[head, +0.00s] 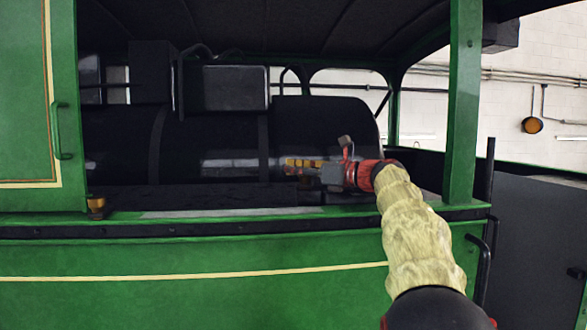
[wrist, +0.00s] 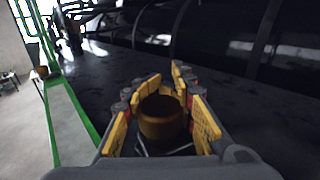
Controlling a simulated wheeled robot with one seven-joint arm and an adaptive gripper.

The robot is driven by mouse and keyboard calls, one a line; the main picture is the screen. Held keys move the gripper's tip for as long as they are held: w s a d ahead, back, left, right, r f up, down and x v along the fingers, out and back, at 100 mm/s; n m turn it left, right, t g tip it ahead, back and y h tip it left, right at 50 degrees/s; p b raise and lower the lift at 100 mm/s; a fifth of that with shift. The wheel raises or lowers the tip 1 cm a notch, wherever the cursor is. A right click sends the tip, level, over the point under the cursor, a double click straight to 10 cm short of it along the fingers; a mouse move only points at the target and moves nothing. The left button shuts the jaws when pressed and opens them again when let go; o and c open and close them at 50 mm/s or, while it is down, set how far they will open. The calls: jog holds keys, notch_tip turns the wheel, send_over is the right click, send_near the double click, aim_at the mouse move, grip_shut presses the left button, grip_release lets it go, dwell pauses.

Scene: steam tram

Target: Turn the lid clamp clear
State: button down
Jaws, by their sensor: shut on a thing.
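My gripper (head: 303,164) reaches in over the green side of the tram, low in front of the dark boiler, with its yellow fingers pointing left. In the wrist view, its yellow finger pads (wrist: 166,80) stand on both sides of a round brown knob (wrist: 161,122) and are shut on it. The knob looks upright over a dark flat surface; its lower part is hidden by the gripper. It may be the lid clamp, but I cannot tell. I cannot make it out in the head view, nor see a lid edge.
The boiler (head: 215,140) is close behind my gripper. A green post (head: 463,110) stands right of my arm.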

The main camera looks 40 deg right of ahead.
jog(key=shift+a+n+y, duration=0.1)
jog(key=shift+n+y, duration=0.3)
jog(key=shift+y, duration=0.2)
jog(key=shift+g, duration=0.3)
jog(key=c, duration=1.4)
grip_release()
jog(key=v, duration=1.2)
jog(key=shift+f, duration=0.15)
